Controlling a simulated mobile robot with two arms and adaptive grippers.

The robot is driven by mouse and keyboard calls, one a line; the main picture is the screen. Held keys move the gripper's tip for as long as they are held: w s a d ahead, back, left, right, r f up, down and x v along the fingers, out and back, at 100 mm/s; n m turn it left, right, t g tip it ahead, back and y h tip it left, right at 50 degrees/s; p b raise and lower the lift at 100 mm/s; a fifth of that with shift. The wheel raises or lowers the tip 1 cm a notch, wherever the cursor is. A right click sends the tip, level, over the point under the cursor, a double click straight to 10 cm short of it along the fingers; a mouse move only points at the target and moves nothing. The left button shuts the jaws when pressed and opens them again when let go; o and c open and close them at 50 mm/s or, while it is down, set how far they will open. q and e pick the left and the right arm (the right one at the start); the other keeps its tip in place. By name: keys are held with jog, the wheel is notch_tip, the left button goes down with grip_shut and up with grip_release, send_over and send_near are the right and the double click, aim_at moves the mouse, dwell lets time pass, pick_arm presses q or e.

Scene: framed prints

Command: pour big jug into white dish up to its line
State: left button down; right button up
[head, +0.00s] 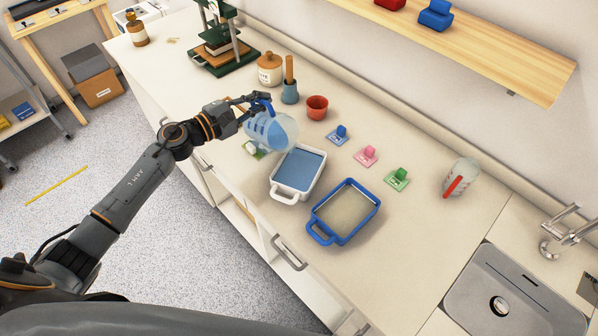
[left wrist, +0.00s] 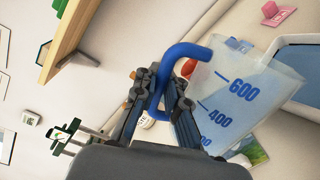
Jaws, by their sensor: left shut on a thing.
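My left gripper (head: 256,102) is shut on the blue handle of the big clear jug (head: 272,132). I cannot make out a stream or the dish's line. My right gripper is out of view.
A blue-rimmed dish (head: 318,232) stands right of the white dish. A red-handled jug (head: 461,177), an orange-red pot (head: 317,107) and small coloured blocks (head: 366,155) stand behind. The sink (head: 515,295) is at right. A picture card lies under the big jug.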

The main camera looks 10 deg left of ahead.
pick_arm(q)
jog(key=shift+w+a+r+n+h+b, duration=0.25)
jog(key=shift+w+a+n+h+b, duration=0.15)
jog(key=shift+w+a+n+b, duration=0.25)
jog(key=shift+w+a+n+h+b, duration=0.1)
jog(key=shift+a+n+h+b, duration=0.2)
jog(key=shift+n+b, duration=0.15)
jog(key=shift+r+p, duration=0.3)
jog(key=shift+p, duration=0.05)
jog(key=shift+b, duration=0.4)
jog(key=w+a+f+n+g+h+b, duration=0.1)
jog(key=w+a+f+n+b, duration=0.3)
jog(key=n+b, duration=0.5)
notch_tip(320, 180, down, 3)
jog(key=a+b, duration=0.2)
jog(key=b, duration=0.1)
jog(key=shift+a+n+b, duration=0.25)
jog(key=shift+n+b, duration=0.05)
jog(key=shift+b, duration=0.1)
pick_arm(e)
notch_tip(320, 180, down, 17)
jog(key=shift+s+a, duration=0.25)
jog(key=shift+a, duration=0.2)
pick_arm(q)
jog(key=shift+w, duration=0.1)
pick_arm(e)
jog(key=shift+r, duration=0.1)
pick_arm(q)
jog(key=shift+r, duration=0.15)
